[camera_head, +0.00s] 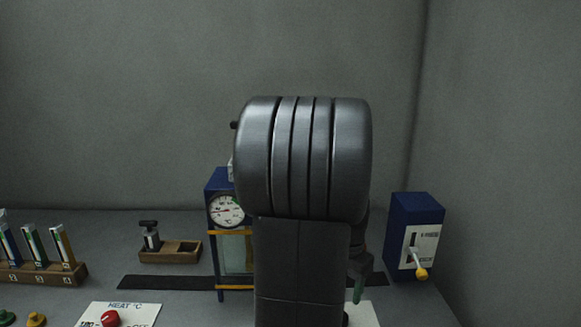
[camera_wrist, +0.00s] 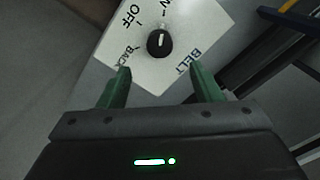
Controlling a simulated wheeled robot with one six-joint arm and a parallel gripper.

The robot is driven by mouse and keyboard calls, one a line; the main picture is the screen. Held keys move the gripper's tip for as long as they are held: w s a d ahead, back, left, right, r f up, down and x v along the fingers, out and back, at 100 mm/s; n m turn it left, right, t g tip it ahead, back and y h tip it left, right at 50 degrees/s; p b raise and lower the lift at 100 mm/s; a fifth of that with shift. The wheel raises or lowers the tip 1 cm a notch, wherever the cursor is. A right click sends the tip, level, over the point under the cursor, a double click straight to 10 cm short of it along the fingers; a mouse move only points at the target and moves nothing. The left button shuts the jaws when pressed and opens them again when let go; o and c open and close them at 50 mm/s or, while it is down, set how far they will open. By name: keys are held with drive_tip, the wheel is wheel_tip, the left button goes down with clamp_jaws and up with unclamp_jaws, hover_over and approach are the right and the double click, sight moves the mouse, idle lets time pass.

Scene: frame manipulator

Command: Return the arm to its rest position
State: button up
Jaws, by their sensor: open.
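My gripper (camera_wrist: 165,84) shows in the wrist view with two green fingers spread apart and nothing between them. Beyond the fingertips is a white belt panel (camera_wrist: 195,30) with a black knob (camera_wrist: 160,43), marked OFF, BACK and BELT. The fingers are apart from the knob. In the head view my arm fills the middle and hides most of the gripper; only a bit of a green finger (camera_head: 358,291) shows at its lower right, above a white panel.
A blue cabinet with a round gauge (camera_head: 227,210) stands behind my arm. A blue lever box (camera_head: 416,230) is at right. A wooden tray (camera_head: 178,252), a rack of tubes (camera_head: 42,272) and a heat panel with a red knob (camera_head: 110,318) are at left. A dark strip (camera_head: 165,282) crosses the table.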

wheel_tip(320, 180, up, 4)
drive_tip(key=r, duration=0.1)
wheel_tip(320, 180, down, 14)
drive_tip(key=shift+s+f, duration=0.1)
drive_tip(key=shift+f, duration=0.05)
drive_tip(key=shift+n, duration=0.4)
drive_tip(key=n, duration=0.4)
drive_tip(key=shift+n, duration=0.4)
drive_tip(key=n, duration=0.6)
drive_tip(key=shift+n, duration=0.3)
wheel_tip(320, 180, up, 8)
drive_tip(key=shift+f+p, duration=0.1)
drive_tip(key=shift+p, duration=0.2)
drive_tip(key=shift+a, duration=0.15)
